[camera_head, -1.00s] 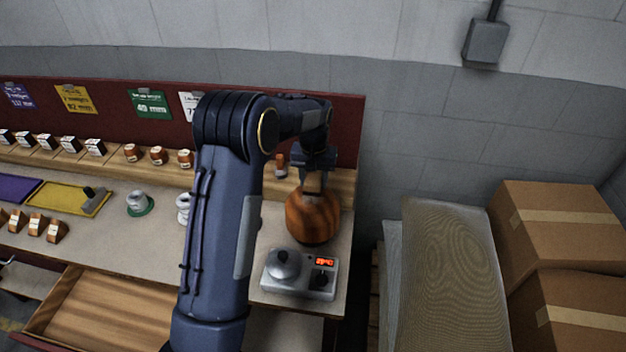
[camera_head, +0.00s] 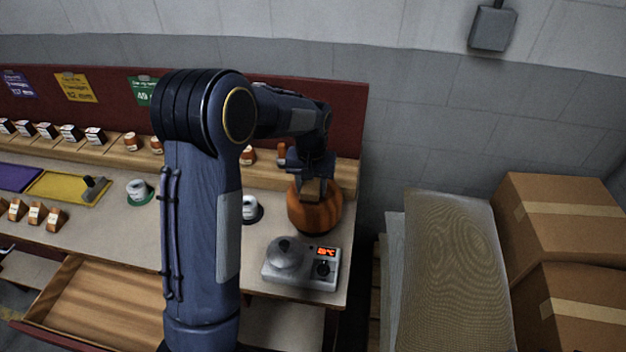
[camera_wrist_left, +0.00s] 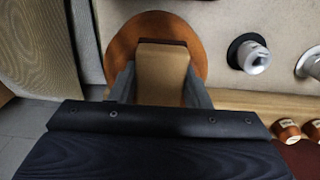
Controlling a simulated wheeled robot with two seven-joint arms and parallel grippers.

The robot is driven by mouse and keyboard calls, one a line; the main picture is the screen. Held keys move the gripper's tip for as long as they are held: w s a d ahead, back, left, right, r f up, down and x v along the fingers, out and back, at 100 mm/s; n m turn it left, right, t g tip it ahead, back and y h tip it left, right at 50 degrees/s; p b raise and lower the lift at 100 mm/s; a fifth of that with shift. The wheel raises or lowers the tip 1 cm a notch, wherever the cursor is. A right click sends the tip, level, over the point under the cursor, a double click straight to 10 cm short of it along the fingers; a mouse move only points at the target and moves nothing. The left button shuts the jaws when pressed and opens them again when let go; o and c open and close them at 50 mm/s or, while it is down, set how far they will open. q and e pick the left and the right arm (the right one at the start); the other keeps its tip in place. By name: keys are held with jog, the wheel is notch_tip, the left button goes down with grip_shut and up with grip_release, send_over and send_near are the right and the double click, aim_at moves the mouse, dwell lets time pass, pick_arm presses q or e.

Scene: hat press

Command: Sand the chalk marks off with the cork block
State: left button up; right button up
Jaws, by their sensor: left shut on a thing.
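My left gripper (camera_head: 312,182) is shut on the tan cork block (camera_head: 312,191), holding it at the orange-brown wooden hat form (camera_head: 315,215). In the left wrist view, the cork block (camera_wrist_left: 162,75) sits between the two fingers, with the round wooden form (camera_wrist_left: 125,45) behind it. I cannot tell whether the block touches the form. No chalk marks can be made out; the block and gripper hide part of the form. My right gripper is not in view.
A white cup on a dark base (camera_head: 251,208) is to the left. An open drawer (camera_head: 105,305) juts out at lower left. Cardboard boxes (camera_head: 565,215) stand at right.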

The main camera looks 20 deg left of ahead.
pick_arm(q)
jog(key=shift+s+d, duration=0.1)
jog(key=shift+s, duration=0.35)
jog(key=shift+r, duration=0.1)
jog(key=shift+r+p, duration=2.35)
jog(key=shift+r, duration=0.6)
jog(key=shift+w, duration=0.1)
notch_tip(320, 180, up, 2)
jog(key=shift+r+p, duration=0.1)
jog(key=shift+p, duration=0.75)
jog(key=shift+r, duration=0.45)
jog(key=shift+f, duration=0.1)
